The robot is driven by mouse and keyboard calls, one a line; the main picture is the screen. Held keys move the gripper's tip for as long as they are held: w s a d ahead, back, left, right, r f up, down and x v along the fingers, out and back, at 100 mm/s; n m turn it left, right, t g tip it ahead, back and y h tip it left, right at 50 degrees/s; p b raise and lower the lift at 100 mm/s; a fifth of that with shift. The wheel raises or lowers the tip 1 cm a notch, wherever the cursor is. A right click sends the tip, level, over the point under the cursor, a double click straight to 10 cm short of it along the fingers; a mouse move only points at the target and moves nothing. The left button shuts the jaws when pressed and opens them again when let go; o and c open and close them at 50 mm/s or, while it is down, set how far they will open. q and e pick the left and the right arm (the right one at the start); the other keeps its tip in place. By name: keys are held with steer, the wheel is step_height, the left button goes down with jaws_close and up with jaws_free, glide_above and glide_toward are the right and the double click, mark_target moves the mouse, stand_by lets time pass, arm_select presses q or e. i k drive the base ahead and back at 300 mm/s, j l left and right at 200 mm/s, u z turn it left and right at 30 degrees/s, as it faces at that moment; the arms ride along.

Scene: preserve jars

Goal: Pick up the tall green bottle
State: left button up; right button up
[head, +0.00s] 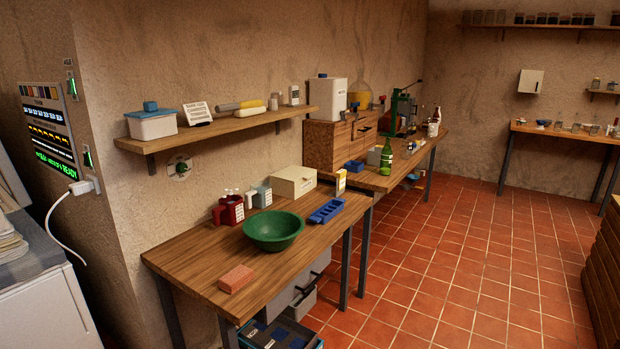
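A tall green bottle (386,158) with a pale label stands upright near the front edge of the farther wooden table (375,181). It is beyond the nearer table, right of the middle of the head view. Neither of my grippers shows in this view.
The nearer table (200,262) holds a green bowl (273,230), a pink block (236,278), a blue tray (326,210) and a cream box (293,181). A wall shelf (220,126) overhangs it. The tiled floor (470,265) on the right is clear.

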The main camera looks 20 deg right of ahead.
mark_target(386, 161)
steer(key=i+l+z, duration=0.1)
steer(key=i+l, duration=0.65)
steer(key=l, duration=0.15)
steer(key=i+l+z, duration=0.1)
steer(key=i+l, duration=0.7)
steer(key=l, duration=0.1)
